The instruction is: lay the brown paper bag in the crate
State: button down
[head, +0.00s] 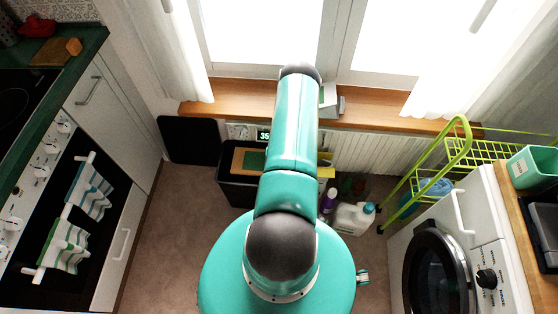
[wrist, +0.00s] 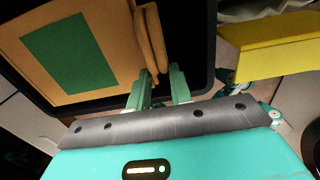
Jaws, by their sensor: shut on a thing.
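The brown paper bag with a green panel shows in the wrist view (wrist: 112,32), filling the upper left. In the head view the bag (head: 238,160) shows just left of my arm, over the mouth of the black crate (head: 237,192). The crate's dark rim (wrist: 212,45) runs around the bag in the wrist view. My gripper (wrist: 161,80) is shut on the bag's folded edge. I cannot tell whether the bag rests on the crate's bottom. In the head view my arm hides my gripper and the crate's right part.
A yellow object (wrist: 275,45) lies right of the crate. A white jug (head: 352,218) and a purple bottle (head: 328,200) stand on the floor nearby. A green rack (head: 440,170) and a washer (head: 455,250) are at right. A wooden sill (head: 220,109) runs behind.

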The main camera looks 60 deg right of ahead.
notch_tip(320, 180, down, 14)
dwell(0.7)
jog(key=c, duration=1.2)
grip_release()
jog(key=shift+r, duration=4.1)
jog(key=shift+a, duration=0.1)
